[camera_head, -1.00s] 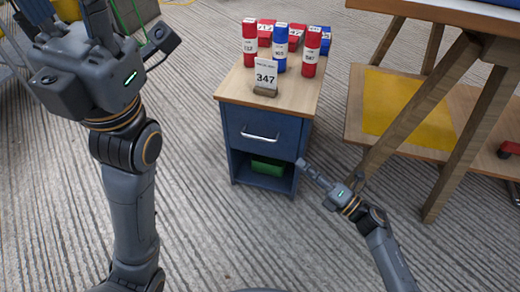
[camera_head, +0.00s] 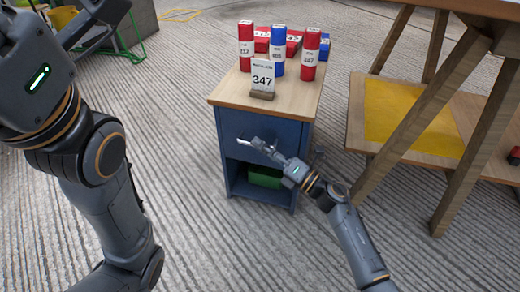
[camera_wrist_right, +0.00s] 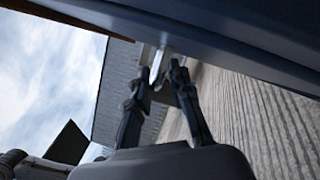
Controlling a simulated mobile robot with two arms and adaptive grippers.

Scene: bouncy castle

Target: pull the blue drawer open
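The blue drawer (camera_head: 236,121) is the upper part of a small blue cabinet (camera_head: 229,176) with a wooden top. The drawer looks shut. Its pale bar handle (camera_wrist_right: 156,64) shows between the fingertips of my right gripper (camera_wrist_right: 159,70) in the right wrist view, with a gap visible beside it. In the head view my right gripper (camera_head: 258,146) is in front of the drawer face and covers part of the handle. Its fingers look partly open. My left gripper (camera_head: 98,24) is at the upper left, cut by the frame edge, far from the cabinet; its opening is unclear.
On the cabinet top stand red and blue cylinders, boxes and a 347 sign (camera_head: 263,75). A green box (camera_head: 265,177) lies in the open shelf below the drawer. A wooden trestle table (camera_head: 413,130) stands close on the right.

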